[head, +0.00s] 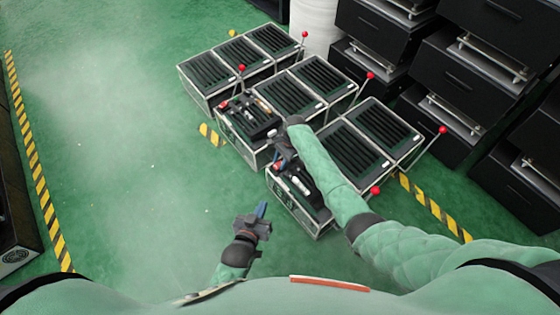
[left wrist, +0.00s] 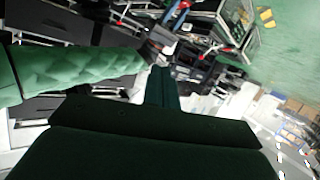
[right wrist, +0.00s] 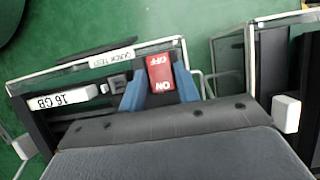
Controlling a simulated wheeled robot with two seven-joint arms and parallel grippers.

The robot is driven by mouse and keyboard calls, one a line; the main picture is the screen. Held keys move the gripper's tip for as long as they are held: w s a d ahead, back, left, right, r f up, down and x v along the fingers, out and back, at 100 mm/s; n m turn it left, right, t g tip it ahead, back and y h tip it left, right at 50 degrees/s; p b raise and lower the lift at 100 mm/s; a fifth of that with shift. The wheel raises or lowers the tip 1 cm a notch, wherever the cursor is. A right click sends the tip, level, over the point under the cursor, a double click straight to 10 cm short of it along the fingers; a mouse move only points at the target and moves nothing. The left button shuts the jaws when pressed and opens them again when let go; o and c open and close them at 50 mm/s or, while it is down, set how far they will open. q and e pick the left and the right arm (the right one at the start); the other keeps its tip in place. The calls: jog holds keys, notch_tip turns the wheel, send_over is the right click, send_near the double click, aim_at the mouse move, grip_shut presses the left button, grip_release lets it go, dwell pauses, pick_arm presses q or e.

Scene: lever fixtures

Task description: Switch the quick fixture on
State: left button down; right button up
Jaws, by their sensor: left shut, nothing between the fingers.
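In the right wrist view, upside down, a fixture panel (right wrist: 70,60) bears a "QUICK TEST" label. Its red switch (right wrist: 160,73) is marked OFF and ON. My right gripper (right wrist: 160,92) has its two blue fingers apart, one on each side of the switch; whether they press on it I cannot tell. In the head view my right gripper (head: 284,160) is at the front panel of the nearest fixture (head: 310,220), partly hiding it. My left gripper (head: 262,210) is shut and empty, over the floor left of that fixture.
Other fixtures (head: 285,95) stand close behind, with red-knobbed levers (head: 370,76) sticking up. Dark cabinets (head: 465,90) stand at the right. The green floor (head: 120,150) at left is clear.

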jog(key=c, duration=0.5)
pick_arm(q)
jog(key=shift+f, duration=0.1)
pick_arm(e)
jog(key=shift+w+d+g+y+p, duration=0.15)
jog(key=shift+g+y+p, duration=0.55)
jog(key=shift+y, duration=0.2)
pick_arm(q)
jog(key=s+f+g+y, duration=0.1)
jog(key=s+f+g, duration=0.4)
jog(key=s+f, duration=0.45)
pick_arm(e)
jog(key=shift+f+y, duration=0.1)
jog(key=shift+y, duration=0.2)
jog(key=shift+d+g, duration=0.1)
jog(key=shift+g, duration=0.2)
jog(key=shift+w+d+f+g+y+b, duration=0.15)
jog(key=shift+f+g+y+b, duration=0.1)
jog(key=shift+g+y+b, duration=0.7)
pick_arm(q)
jog(key=w+r+t, duration=0.5)
jog(key=w+r, duration=0.5)
jog(key=r, duration=0.1)
jog(key=shift+t+h, duration=0.3)
jog(key=shift+h, duration=0.1)
pick_arm(e)
jog(key=shift+y, duration=0.25)
pick_arm(q)
jog(key=shift+w+r, duration=0.1)
